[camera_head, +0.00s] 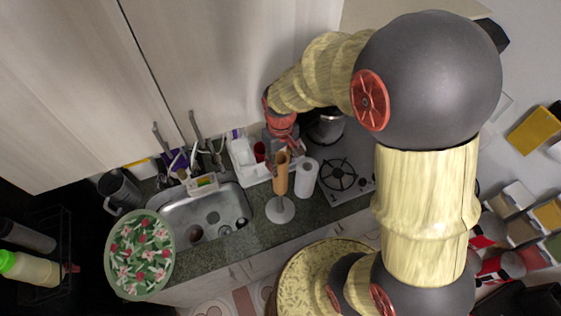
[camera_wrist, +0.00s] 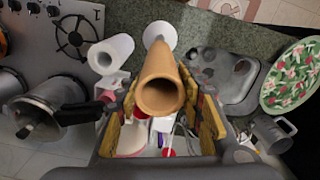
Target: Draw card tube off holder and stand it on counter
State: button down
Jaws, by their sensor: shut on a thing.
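The brown card tube (camera_head: 281,175) is held by my gripper (camera_head: 281,152) above the counter (camera_head: 235,247). In the wrist view the tube (camera_wrist: 160,72) shows its hollow open end toward the camera, between the yellow finger pads of my gripper (camera_wrist: 168,112), which is shut on it. The holder's round white base (camera_head: 280,210) stands on the counter at the tube's lower end; it also shows beyond the tube in the wrist view (camera_wrist: 160,33). I cannot tell whether the holder's post is still inside the tube.
A white roll (camera_head: 306,178) stands close to the tube's right, and the gas hob (camera_head: 342,178) is further right. The sink (camera_head: 205,215) is to the left, with a floral plate (camera_head: 140,255) beyond it. A white rack (camera_head: 245,158) stands behind. Bare counter shows in front.

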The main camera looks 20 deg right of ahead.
jog(key=shift+r+p, duration=1)
jog(key=shift+r, duration=2.3)
notch_tip(320, 180, up, 4)
dwell(0.7)
jog(key=shift+s+f, duration=0.1)
